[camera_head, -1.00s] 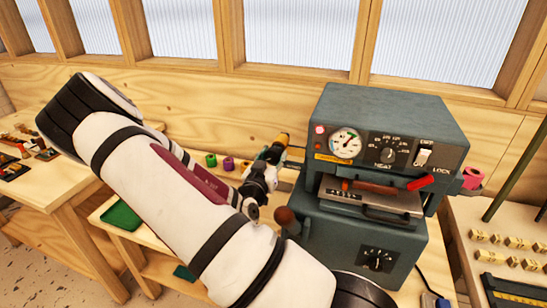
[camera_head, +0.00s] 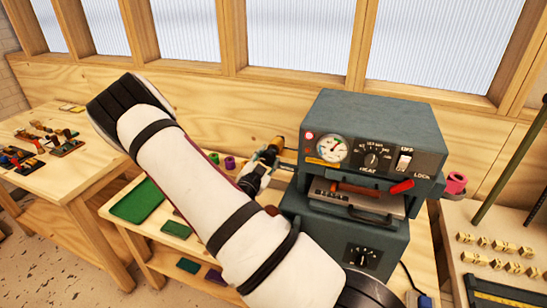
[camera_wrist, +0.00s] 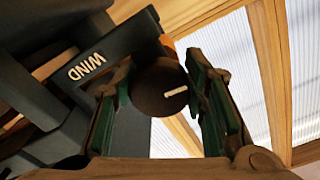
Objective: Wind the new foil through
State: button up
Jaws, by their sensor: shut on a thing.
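The grey foil machine (camera_head: 375,130) stands on the bench with a dial, knobs and a red-ended lever on its front. My gripper (camera_head: 262,170) is at the left side by the gold roll, partly hidden by my arm. In the wrist view, my gripper's two fingers (camera_wrist: 163,88) are shut on a dark round knob (camera_wrist: 152,78) with a pale mark. A dark block (camera_wrist: 85,62) lettered WIND is beside the knob.
Small coloured rolls, green and purple (camera_head: 229,162), lie on the bench behind my arm. A green mat (camera_head: 142,200) lies at left. Another table (camera_head: 80,165) with tools is at far left. A rack of brass type (camera_head: 500,250) is at right.

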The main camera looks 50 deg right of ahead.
jog(key=m, duration=0.2)
jog(key=shift+m+p, duration=0.3)
jog(key=shift+p, duration=0.05)
jog(key=shift+w+a+f+m, duration=0.1)
jog(key=shift+a+m, duration=0.05)
jog(key=shift+m, duration=0.25)
jog(key=shift+w+a+f, duration=0.1)
jog(key=o, duration=1.2)
jog(key=shift+s+r+v, duration=0.15)
jog(key=shift+r+v, duration=0.05)
jog(key=shift+v, duration=1.65)
jog(key=shift+s+r+v, duration=0.1)
jog(key=shift+r+v, duration=0.05)
jog(key=shift+v, duration=1.7)
